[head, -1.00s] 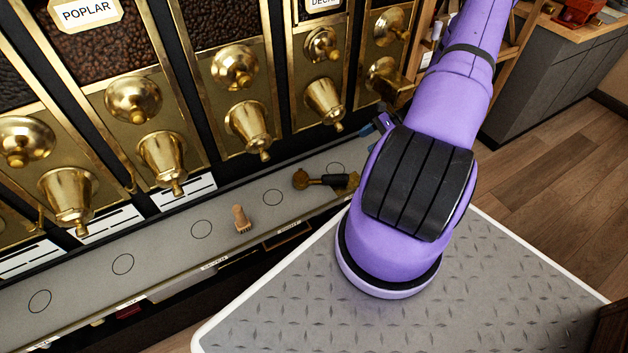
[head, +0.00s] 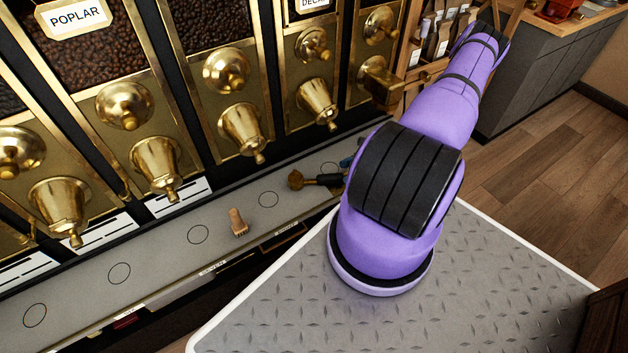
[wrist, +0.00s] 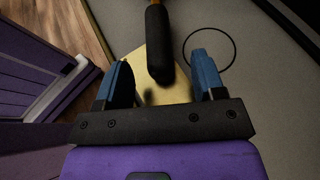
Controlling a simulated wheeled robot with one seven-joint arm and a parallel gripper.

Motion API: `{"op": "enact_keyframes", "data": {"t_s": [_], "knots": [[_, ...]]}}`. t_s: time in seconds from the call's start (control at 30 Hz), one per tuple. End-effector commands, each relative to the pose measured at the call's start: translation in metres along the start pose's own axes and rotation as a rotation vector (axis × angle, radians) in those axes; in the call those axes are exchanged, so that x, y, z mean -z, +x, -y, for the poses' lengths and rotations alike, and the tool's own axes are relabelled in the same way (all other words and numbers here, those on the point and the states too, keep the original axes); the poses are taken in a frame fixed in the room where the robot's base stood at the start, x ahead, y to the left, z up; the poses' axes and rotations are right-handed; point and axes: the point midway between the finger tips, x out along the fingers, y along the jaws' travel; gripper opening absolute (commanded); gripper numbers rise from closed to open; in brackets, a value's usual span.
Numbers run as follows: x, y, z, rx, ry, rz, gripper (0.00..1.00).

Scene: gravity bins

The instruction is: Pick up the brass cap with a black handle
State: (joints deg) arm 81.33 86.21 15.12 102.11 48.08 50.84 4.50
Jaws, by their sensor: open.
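The brass cap (head: 296,179) lies on the grey shelf in the head view, with its black handle (head: 330,180) pointing right toward my arm. In the wrist view the black handle (wrist: 157,45) runs down from the top, its rounded end between my fingers; only a sliver of brass shows at the top edge. My gripper (wrist: 161,72) is open, one blue finger on each side of the handle, with gaps visible. In the head view a bit of blue finger (head: 348,161) shows beside the handle; my arm hides the rest.
A flat yellowish piece (wrist: 132,62) lies beneath the handle in the wrist view. A small wooden brush (head: 238,222) stands on the grey shelf (head: 160,262), left of the cap. Brass bin spouts (head: 242,128) overhang the shelf's back. The shelf's left part is clear.

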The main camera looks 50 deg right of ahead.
Motion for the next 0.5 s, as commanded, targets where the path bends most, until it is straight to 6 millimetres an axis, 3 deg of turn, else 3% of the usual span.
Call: {"op": "enact_keyframes", "data": {"t_s": [0.4, 0.5], "knots": [[0.003, 0.047, -0.002, -0.001, -0.001, 0.001, 0.63], [0.003, 0.051, -0.002, 0.0, -0.001, 0.0, 0.63]]}}
